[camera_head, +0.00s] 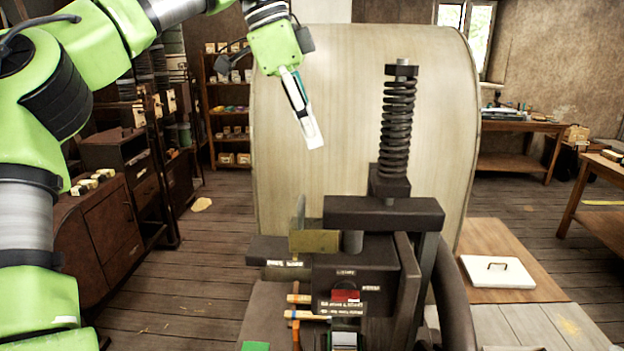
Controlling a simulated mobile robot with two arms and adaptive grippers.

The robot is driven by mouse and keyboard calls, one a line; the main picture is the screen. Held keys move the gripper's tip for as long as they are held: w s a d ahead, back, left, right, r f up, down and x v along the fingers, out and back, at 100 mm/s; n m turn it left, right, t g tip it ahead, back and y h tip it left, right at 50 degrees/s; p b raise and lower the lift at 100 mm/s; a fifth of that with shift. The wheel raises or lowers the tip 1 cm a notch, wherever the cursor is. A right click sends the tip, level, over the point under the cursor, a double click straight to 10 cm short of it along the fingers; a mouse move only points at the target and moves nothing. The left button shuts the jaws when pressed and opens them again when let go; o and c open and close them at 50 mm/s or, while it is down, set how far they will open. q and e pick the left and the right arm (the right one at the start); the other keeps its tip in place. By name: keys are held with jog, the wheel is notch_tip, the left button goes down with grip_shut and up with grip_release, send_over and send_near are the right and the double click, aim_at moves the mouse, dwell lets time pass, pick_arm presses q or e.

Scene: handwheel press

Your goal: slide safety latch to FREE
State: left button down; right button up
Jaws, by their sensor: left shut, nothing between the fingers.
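The dark metal press (385,213) stands in the middle of the head view, with a coiled spring (397,125) on a vertical post. Its front block carries small white labels, too small to read with certainty, and a red patch (346,295) beneath one of them. I cannot tell for sure which part is the safety latch or where it is set. My left gripper (314,143) comes in from the upper left, points down and is shut and empty. In the picture it is above and left of the press block, apart from it. My right gripper is not in view.
A large pale curved panel (315,110) stands behind the press. An upright brass-coloured plate (314,242) and orange-tipped pieces (305,315) stick out at the press's left. Cabinets (108,225) line the left; wooden floor is open between.

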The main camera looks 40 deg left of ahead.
pick_arm(q)
jog(key=shift+s, duration=0.2)
jog(key=p, duration=0.1)
send_over(308, 224)
jog(key=w+d, duration=0.2)
jog(key=d, duration=0.1)
notch_tip(308, 224, down, 9)
jog(key=shift+d+r, duration=0.1)
jog(key=s+a+p, duration=0.1)
jog(key=a+f, duration=0.1)
jog(key=a, duration=0.1)
jog(key=shift+s+p, duration=0.4)
jog(key=shift+s+a+f, duration=0.15)
jog(key=shift+s+a, duration=0.05)
jog(key=shift+a, duration=0.05)
jog(key=shift+w+d, duration=0.15)
jog(key=shift+w, duration=0.05)
